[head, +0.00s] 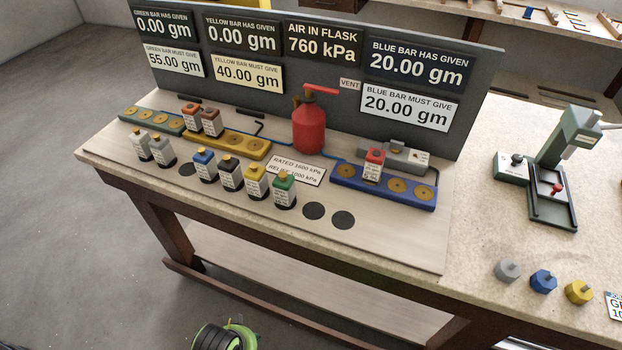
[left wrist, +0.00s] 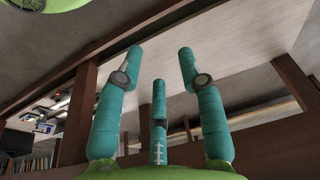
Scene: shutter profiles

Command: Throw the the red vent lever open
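The red vent lever (head: 322,88) sits on top of the red flask (head: 309,127) in the head view. It points to the right, roughly level, toward the white VENT label (head: 349,84) on the grey panel. My left gripper (left wrist: 160,70) shows in the left wrist view with its teal fingers apart and nothing between them. Wooden beams and a pale board lie beyond its fingers, and the lever is not in that view. A green and black part of my own body shows at the bottom edge of the head view. My right gripper is not in view.
Several bottle-shaped weights stand in front of the flask. A yellow bar (head: 226,143) and a blue bar (head: 383,188) flank it. A grey display panel (head: 330,62) rises behind. A green-grey press (head: 560,165) stands at the right. The table's front edge faces me.

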